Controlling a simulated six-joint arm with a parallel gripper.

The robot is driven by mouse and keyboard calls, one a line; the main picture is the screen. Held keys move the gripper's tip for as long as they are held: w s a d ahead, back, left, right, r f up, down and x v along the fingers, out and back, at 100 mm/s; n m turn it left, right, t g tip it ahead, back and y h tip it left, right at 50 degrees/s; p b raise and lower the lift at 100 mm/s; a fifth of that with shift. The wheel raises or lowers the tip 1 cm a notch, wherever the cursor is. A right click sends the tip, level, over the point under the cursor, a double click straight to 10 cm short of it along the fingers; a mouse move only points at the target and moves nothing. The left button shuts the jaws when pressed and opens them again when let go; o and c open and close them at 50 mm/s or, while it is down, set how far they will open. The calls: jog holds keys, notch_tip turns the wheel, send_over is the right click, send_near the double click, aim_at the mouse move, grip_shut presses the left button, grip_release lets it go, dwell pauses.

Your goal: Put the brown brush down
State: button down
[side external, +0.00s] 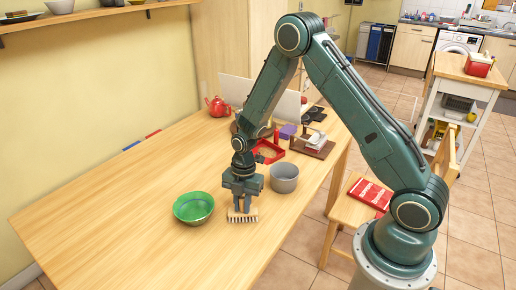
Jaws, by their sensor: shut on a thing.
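The brown brush (243,216) is at the wooden table's surface, with its pale bristles facing the near side. My gripper (242,206) points straight down and is shut on the brush. The brush looks level and very close to the table; I cannot tell whether it touches it. The part of the brush between the fingers is hidden.
A green bowl (194,208) stands just left of the brush. A grey pot (284,178) stands to its right, behind. A red teapot (217,106), a red tray (268,152) and other items crowd the table's far end. The table's (110,220) left part is clear.

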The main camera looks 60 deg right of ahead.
jog(key=shift+f, duration=0.15)
jog(key=c, duration=1.3)
grip_release()
jog(key=shift+w+d+r, duration=0.1)
jog(key=shift+d+r, duration=0.2)
jog(key=shift+r, duration=1.75)
jog(key=shift+w+d+r, duration=0.1)
jog(key=shift+d+r, duration=0.15)
jog(key=shift+r, duration=1.75)
jog(key=shift+d+r, duration=0.3)
jog(key=shift+r, duration=1.75)
